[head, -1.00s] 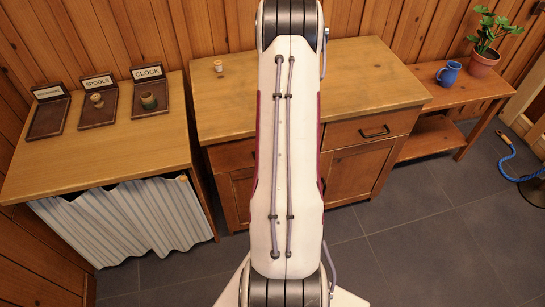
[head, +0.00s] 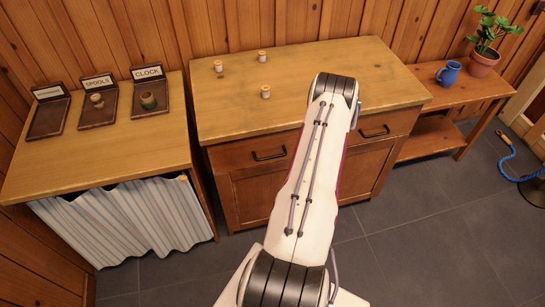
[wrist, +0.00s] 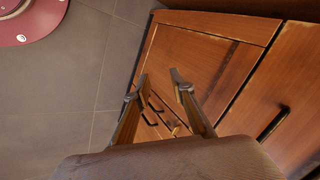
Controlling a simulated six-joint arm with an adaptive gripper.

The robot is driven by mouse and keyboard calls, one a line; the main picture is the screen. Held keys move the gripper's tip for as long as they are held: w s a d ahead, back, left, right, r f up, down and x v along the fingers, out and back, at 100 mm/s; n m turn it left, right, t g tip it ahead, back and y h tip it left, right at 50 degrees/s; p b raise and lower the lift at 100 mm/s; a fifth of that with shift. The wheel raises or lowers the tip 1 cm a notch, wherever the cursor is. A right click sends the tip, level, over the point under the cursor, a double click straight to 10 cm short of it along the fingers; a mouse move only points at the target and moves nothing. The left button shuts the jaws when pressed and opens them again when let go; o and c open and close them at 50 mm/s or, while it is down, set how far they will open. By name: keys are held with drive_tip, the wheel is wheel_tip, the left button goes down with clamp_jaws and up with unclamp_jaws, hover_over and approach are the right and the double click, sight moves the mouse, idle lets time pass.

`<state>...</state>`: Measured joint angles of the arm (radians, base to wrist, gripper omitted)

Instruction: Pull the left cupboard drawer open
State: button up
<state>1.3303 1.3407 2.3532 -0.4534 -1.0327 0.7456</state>
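The cupboard (head: 210,110) stands against the wall in the head view. Its left drawer (head: 235,156) looks closed, with a dark bar handle (head: 269,155) in plain sight. The right drawer (head: 400,122) also looks closed, its handle (head: 374,132) just right of my arm. My gripper (wrist: 160,78) shows in the wrist view with its two fingers apart and nothing between them. It faces the wooden cupboard front, seen turned. A dark handle (wrist: 272,123) lies to the right of the fingers, apart from them. In the head view my gripper is hidden behind my arm.
Several small spools, one of them a front spool (head: 265,91), stand on the cupboard top. A curtained table (head: 150,165) with labelled trays is at left. A low bench (head: 475,95) with a blue mug (head: 448,73) and potted plant (head: 484,62) is at right. Grey floor lies in front.

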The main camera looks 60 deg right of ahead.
drive_tip(key=m+t+h, duration=0.5)
drive_tip(key=m+h, duration=0.2)
drive_tip(key=h, duration=0.1)
approach(273, 156)
drive_tip(key=x, duration=0.2)
drive_tip(key=shift+d+f, duration=0.15)
drive_tip(key=shift+f, duration=0.15)
drive_tip(key=shift+w+d, duration=0.1)
drive_tip(key=shift+w, duration=0.05)
drive_tip(key=shift+x, duration=3.8)
drive_tip(key=shift+w, duration=0.1)
clamp_jaws()
